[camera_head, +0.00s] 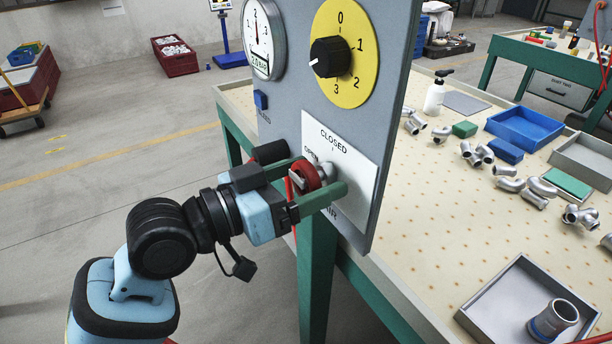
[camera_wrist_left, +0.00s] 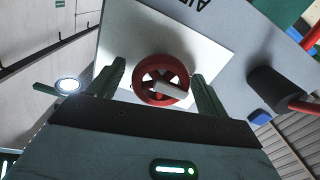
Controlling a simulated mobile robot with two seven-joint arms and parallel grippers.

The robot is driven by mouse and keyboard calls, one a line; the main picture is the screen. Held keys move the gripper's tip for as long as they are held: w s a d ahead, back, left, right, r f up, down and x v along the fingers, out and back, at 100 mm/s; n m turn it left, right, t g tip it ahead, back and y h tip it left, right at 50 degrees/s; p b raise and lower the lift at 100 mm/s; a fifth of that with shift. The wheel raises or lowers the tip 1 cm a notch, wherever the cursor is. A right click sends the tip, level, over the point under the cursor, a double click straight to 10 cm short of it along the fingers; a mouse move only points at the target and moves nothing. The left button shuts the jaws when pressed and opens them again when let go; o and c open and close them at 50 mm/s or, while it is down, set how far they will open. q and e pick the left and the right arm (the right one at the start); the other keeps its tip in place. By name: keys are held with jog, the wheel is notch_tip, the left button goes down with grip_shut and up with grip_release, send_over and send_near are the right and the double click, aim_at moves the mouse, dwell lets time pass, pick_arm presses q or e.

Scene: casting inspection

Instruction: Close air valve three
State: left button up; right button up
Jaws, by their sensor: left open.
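The air valve has a red wheel (camera_head: 305,178) on the grey panel (camera_head: 385,75), in front of a white plate (camera_head: 345,150) marked CLOSED and OPEN. My left gripper (camera_head: 320,177) is at the wheel, its two green fingers apart on either side of it. In the left wrist view the red wheel (camera_wrist_left: 140,88), with a pale bar across it, sits between the open fingers (camera_wrist_left: 158,82). A gap shows on each side there. The lettering is partly hidden by my gripper, and the valve's number is not readable. My right gripper is not in view.
Above the valve are a pressure gauge (camera_head: 262,38), a yellow dial (camera_head: 358,65) with a black knob (camera_head: 329,57), and a blue button (camera_head: 260,100). A dark cylinder (camera_head: 270,152) sticks out left of the wheel. Behind the panel, a table (camera_head: 425,235) holds trays and metal fittings.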

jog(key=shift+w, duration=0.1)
pick_arm(q)
jog(key=shift+c, duration=0.9)
jog(key=c, duration=0.8)
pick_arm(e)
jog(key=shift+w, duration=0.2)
